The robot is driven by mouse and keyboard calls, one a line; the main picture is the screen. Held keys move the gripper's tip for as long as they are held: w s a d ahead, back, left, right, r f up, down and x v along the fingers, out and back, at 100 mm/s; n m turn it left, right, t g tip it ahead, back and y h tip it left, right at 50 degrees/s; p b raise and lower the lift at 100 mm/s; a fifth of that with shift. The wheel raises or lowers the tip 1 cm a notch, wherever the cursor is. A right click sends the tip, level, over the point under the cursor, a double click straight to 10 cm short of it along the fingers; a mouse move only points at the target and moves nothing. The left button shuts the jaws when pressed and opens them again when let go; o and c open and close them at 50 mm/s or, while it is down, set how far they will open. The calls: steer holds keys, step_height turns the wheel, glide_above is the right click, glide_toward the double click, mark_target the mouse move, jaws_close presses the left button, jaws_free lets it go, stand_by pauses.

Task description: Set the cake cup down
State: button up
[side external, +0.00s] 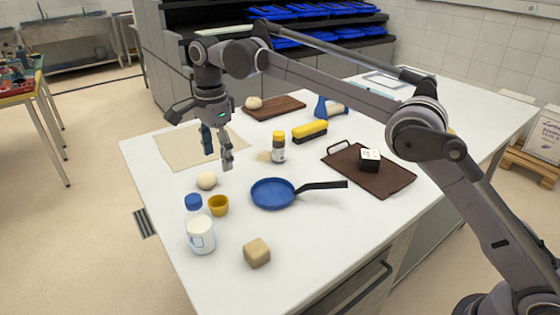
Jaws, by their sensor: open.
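A small yellow cup (218,205), which looks like the cake cup, stands upright on the white table (225,275), between the milk bottle and the blue pan. My gripper (217,161) points down above the table, behind the cup in the picture. Its fingers are apart with nothing between them. The gripper and the cup do not touch.
A pale dough ball (206,180), a milk bottle (200,234) and a blue pan (273,194) surround the cup. A tan block (257,252) is in front. A spice jar (278,148), beige mat (178,149) and dark tray (398,180) stand farther back.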

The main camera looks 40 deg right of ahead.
steer(key=s+d+r+n+t, duration=0.25)
steer(key=s+d+n, duration=0.2)
steer(key=d, duration=0.25)
steer(key=s+d+r+n+t, duration=0.1)
steer(key=s+d+r+n, duration=0.3)
steer(key=s+d, duration=0.2)
steer(key=s+d+f+n+t, duration=0.1)
steer(key=s+d+f+n, duration=0.3)
steer(key=s, duration=0.5)
steer(key=s+d+f+n+t, duration=0.2)
steer(key=s+d+f+n, duration=0.2)
steer(key=s+f, duration=0.3)
steer(key=s+d, duration=0.1)
steer(key=s, duration=0.1)
steer(key=shift+s+d, duration=0.25)
steer(key=shift+s, duration=0.1)
